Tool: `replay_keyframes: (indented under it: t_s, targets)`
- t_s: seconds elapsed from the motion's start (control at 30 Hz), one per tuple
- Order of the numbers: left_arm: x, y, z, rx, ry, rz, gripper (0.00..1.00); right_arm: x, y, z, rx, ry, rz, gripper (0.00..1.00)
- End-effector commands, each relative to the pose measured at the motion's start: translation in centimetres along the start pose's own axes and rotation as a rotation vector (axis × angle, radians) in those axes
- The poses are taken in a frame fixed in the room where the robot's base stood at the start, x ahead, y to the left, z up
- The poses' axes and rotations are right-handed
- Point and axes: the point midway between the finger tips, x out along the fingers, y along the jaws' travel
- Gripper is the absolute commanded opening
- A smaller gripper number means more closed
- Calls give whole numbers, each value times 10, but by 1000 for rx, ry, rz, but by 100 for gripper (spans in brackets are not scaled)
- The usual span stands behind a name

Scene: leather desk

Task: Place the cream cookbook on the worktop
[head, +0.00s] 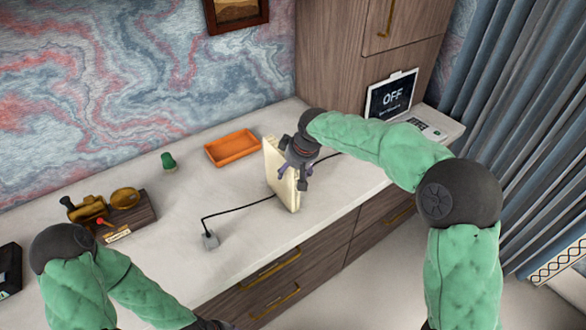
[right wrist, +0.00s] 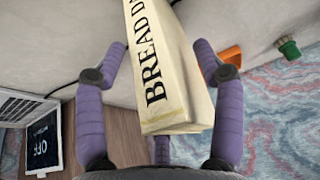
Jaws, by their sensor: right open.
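The cream cookbook (head: 282,188) is upright near the front edge of the worktop (head: 228,193). I cannot tell whether its lower edge touches the surface. Gaps show beside the fingers. My left gripper (head: 210,325) is only just in view at the bottom edge, its fingers cut off.
An orange tray (head: 232,148) and a small green object (head: 168,161) stand behind and left of the book. A black cable runs past it to a grey plug (head: 210,240). A wooden box with brass items (head: 125,215) is at left; a laptop-like screen (head: 391,95) is at right.

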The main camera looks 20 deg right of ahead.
Motion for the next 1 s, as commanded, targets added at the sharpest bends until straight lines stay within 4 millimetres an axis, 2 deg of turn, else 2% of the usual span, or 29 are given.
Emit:
replay_keyframes:
  t_s: [0.17, 0.4, 0.6, 0.8, 1.0]
  targets:
    - [-9, 3, 0, 0, 0, 0, 40, -24, 0, -2, 0, 5, 1, 69]
    - [-25, 9, 1, 0, 0, 0, 40, -73, 0, -3, -1, 5, 2, 69]
    - [-34, 12, 1, 0, 0, 0, 40, -105, 0, -2, 0, 3, 1, 69]
    - [-37, 13, 1, 0, 0, 0, 40, -120, 0, -1, 0, 2, 0, 69]
    - [-37, 13, 1, 0, 0, 0, 40, -121, 0, 0, 0, 1, 0, 69]
